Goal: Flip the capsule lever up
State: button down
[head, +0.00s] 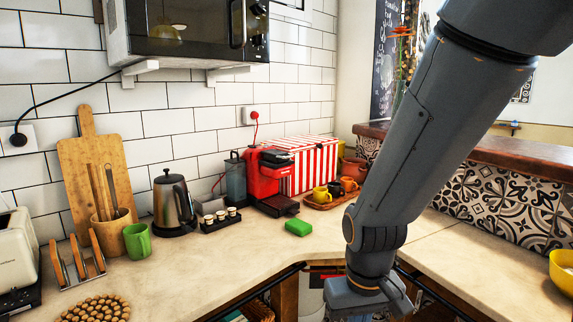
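The red coffee machine (262,174) stands on the counter against the tiled wall, left of my arm. Its top has a dark part (276,157) where the capsule lever seems to be; it is too small to tell the lever's position. My arm comes down from the upper right, and its wrist end is at the bottom edge, in front of the counter and low to the right of the machine. The fingers of my gripper are below the picture and cannot be seen. Nothing of my arm touches the machine.
A capsule holder (221,222) and kettle (173,203) stand left. A red-striped box (309,165) and a tray of cups (331,198) are right. The microwave (188,32) hangs above. The counter's front middle is clear.

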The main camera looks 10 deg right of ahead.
aim_at(272, 155)
jog(key=i, duration=1.05)
jog(key=z, duration=0.35)
